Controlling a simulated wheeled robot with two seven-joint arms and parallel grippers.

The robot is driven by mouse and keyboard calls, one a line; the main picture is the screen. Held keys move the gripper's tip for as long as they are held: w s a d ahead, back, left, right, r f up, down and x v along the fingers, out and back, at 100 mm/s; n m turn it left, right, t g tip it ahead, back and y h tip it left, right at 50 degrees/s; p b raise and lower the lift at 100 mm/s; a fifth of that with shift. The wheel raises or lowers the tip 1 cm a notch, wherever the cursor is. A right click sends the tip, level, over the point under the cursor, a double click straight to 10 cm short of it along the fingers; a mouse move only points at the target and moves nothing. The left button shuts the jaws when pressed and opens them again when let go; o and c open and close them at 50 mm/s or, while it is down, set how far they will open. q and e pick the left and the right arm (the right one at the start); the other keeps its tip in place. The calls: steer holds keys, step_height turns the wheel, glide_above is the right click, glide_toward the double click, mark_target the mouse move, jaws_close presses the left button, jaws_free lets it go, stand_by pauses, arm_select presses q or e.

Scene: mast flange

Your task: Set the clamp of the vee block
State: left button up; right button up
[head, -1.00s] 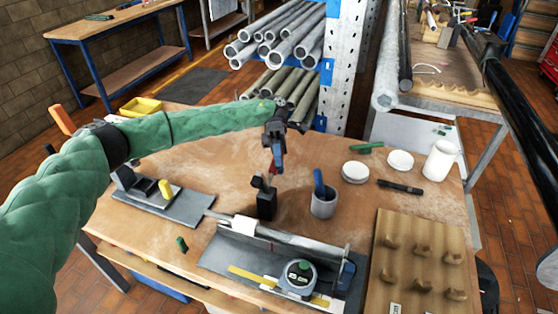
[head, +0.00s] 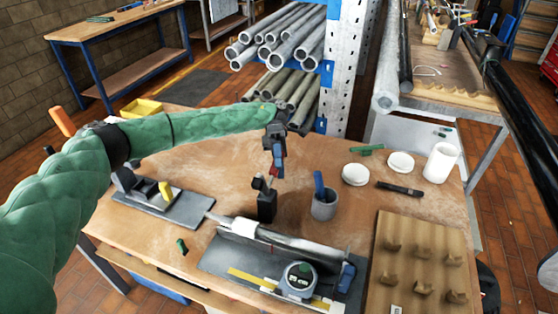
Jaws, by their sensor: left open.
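My left gripper (head: 278,168) hangs open and empty over the middle of the table, fingers pointing down, with blue and red on them. It is above and behind a small black holder (head: 266,207), apart from it. A dark grey block (head: 142,187) with a yellow lever (head: 165,191) sits on a grey plate (head: 190,210) at the left; it looks like the vee block and clamp, but I cannot be sure. A grey pipe (head: 300,247) with a white band (head: 243,229) lies along a second grey plate (head: 222,262) at the front. My right gripper is out of view.
A grey cup (head: 323,206) with a blue handle stands right of the black holder. A round gauge (head: 299,280) sits in front.

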arm_select(q)
steer(key=shift+w, duration=0.15)
steer(key=shift+w, duration=0.2)
steer(key=shift+w+r, duration=0.15)
steer(key=shift+w, duration=0.15)
steer(key=shift+w+a+r+b, duration=0.15)
steer(key=shift+w+b, duration=0.2)
steer(key=shift+w, duration=0.2)
steer(key=shift+w+r, duration=0.2)
steer(key=shift+w, duration=0.1)
steer(key=shift+w+r, duration=0.1)
steer(key=shift+w, duration=0.15)
steer(key=shift+p+v, duration=2)
steer(key=shift+v, duration=0.1)
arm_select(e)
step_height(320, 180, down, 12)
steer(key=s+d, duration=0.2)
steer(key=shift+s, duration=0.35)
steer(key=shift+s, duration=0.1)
